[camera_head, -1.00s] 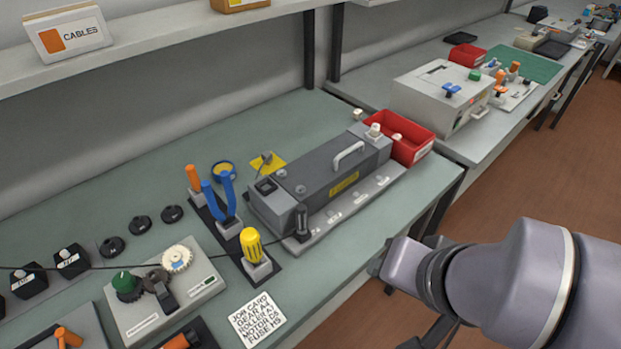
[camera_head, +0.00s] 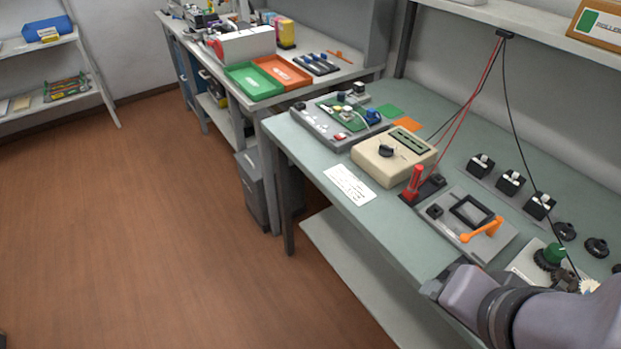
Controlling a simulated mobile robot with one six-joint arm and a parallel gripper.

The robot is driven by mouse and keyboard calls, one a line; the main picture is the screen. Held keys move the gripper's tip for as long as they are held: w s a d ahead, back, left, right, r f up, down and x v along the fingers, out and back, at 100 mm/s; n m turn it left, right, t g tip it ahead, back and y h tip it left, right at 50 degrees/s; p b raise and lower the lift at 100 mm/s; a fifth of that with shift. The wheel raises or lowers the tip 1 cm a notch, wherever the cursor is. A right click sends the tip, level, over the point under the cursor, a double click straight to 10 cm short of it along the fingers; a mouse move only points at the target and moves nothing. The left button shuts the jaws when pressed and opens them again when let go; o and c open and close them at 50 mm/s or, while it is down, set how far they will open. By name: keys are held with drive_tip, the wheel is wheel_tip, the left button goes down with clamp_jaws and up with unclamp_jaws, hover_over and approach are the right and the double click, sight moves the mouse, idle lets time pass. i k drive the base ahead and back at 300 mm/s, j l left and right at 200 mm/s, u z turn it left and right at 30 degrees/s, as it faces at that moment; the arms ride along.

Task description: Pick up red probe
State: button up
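The red probe (camera_head: 415,183) stands upright in a black holder (camera_head: 432,188) on the grey-green bench, right of the beige meter (camera_head: 394,156). A red cable and a black cable hang from a shelf bracket down towards the holder. A smaller black piece stands on the same holder beside the probe. My arm enters at the lower right, over the bench's front edge, nearer the camera than the probe and well apart from it. The fingers of my gripper do not show.
A grey fixture with an orange lever (camera_head: 482,229) sits right of the probe. Several black blocks (camera_head: 510,182) stand behind it. A white card (camera_head: 349,185) lies left of the meter. A circuit-board station (camera_head: 345,119) is farther back. The brown floor (camera_head: 160,220) at left is clear.

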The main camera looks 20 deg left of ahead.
sight(418, 171)
drive_tip(key=u, duration=0.2)
drive_tip(key=i+j+z, duration=0.6)
drive_tip(key=j, duration=0.15)
drive_tip(key=i+j+z, duration=0.15)
drive_tip(key=j+z, duration=0.15)
drive_tip(key=j, duration=0.15)
